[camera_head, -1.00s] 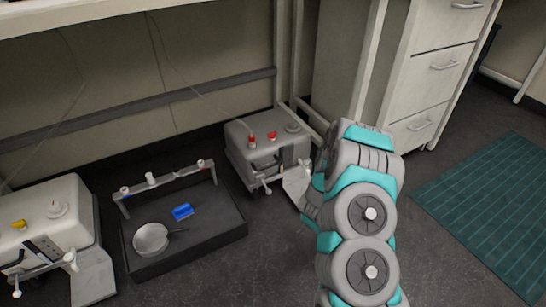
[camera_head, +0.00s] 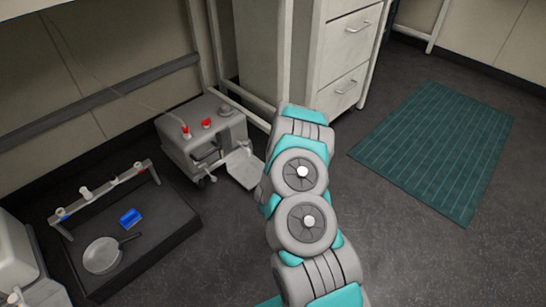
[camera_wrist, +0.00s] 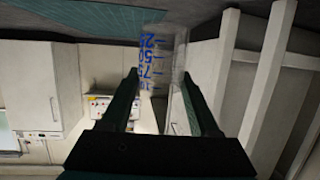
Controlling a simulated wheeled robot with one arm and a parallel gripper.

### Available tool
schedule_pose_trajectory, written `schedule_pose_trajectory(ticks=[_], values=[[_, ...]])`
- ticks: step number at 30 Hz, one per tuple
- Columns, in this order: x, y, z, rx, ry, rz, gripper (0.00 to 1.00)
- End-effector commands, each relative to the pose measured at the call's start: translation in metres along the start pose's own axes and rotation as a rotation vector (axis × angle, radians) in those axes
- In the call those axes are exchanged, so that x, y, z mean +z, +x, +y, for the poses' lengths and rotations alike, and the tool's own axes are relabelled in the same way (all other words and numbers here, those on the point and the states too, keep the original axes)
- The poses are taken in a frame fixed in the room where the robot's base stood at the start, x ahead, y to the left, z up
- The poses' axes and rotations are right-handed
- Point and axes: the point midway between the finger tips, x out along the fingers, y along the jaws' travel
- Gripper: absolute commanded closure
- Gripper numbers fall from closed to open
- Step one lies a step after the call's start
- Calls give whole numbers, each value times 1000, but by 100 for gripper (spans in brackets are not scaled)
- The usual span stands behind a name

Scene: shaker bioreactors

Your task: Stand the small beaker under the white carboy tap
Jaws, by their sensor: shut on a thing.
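My gripper (camera_wrist: 160,85) is shut on the small beaker (camera_wrist: 163,62), a clear vessel with blue markings, in the wrist view. The markings look inverted in that view. In the head view my arm hides the gripper, and the beaker does not show. The white carboy (camera_head: 14,258) is at the lower left of the head view, cut off by the picture's edge. Its tap is at most partly in view and cannot be made out clearly. My gripper is well to the right of it.
A green mat (camera_head: 435,150) lies right on open floor.

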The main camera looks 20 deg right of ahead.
Motion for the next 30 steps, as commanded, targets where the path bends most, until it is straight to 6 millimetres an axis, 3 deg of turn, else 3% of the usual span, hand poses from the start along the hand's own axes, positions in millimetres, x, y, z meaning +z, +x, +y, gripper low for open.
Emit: schedule_pose_trajectory(ticks=[6, 12, 18, 30], values=[[20, -8, -71, -168, -53, 5, 91], [45, -21, -124, -302, -97, 0, 91], [56, -29, -149, -365, -115, 2, 91], [74, -23, -165, -370, -117, -1, 91]])
